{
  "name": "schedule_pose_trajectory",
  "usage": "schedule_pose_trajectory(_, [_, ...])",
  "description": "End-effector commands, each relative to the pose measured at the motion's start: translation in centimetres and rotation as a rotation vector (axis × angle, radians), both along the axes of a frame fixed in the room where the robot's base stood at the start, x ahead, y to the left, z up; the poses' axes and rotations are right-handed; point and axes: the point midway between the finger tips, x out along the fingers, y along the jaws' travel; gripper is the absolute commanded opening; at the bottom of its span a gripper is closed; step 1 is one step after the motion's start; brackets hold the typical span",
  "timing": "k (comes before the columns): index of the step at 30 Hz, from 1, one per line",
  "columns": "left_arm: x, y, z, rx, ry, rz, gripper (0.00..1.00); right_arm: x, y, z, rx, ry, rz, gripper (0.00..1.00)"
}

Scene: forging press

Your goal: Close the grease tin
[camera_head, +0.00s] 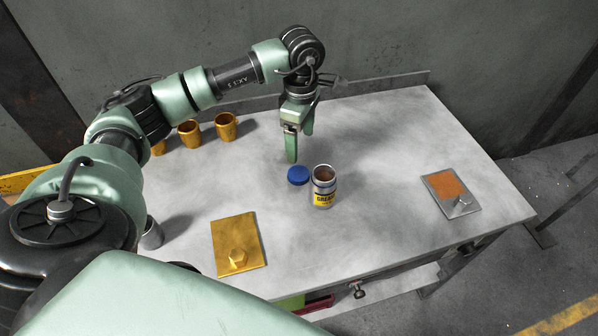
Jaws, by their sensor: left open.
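The grease tin (323,188) stands upright and open near the middle of the grey table, with a yellow label and brown grease showing inside. Its blue lid (298,175) lies on the table just left of the tin, close beside it. My left gripper (292,158) points down from above, just behind the lid. My right gripper is not in view.
Several gold cups (226,126) stand at the back left, partly behind my arm. A gold plate with a hex nut (238,228) lies front left. A grey plate with an orange patch (447,186) lies at right. A grey cup (152,234) stands at the left edge.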

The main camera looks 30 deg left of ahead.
Motion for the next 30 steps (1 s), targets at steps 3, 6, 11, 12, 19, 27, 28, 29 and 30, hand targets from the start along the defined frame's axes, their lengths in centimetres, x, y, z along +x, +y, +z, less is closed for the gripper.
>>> schedule_pose_trajectory(3, [0.0,0.0,-2.5,-0.001,0.000,0.000,0.80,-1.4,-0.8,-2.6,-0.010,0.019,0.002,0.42])
schedule_pose_trajectory(6, [0.0,0.0,-3.7,-0.001,0.000,0.000,0.80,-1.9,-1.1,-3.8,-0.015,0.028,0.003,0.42])
schedule_pose_trajectory(11, [0.0,0.0,-5.0,-0.001,0.000,0.000,0.80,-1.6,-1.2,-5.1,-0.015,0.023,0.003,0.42])
schedule_pose_trajectory(12, [0.0,0.0,-5.0,-0.001,-0.001,0.000,0.80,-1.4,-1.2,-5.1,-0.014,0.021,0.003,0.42])
schedule_pose_trajectory(19, [0.0,0.0,-4.9,-0.001,0.000,0.000,0.80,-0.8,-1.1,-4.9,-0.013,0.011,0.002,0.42])
schedule_pose_trajectory(27, [0.0,0.0,-6.1,-0.002,0.003,0.000,0.80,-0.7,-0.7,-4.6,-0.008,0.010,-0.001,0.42])
schedule_pose_trajectory(28, [0.0,0.0,-6.4,-0.002,0.004,0.001,0.80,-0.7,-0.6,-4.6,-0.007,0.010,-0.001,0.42])
schedule_pose_trajectory(29, [0.0,0.0,-6.8,-0.002,0.004,0.001,0.80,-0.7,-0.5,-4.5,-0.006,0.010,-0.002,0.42])
schedule_pose_trajectory(30, [0.0,0.0,-7.2,-0.002,0.003,0.001,0.80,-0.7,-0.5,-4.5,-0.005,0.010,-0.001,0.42])
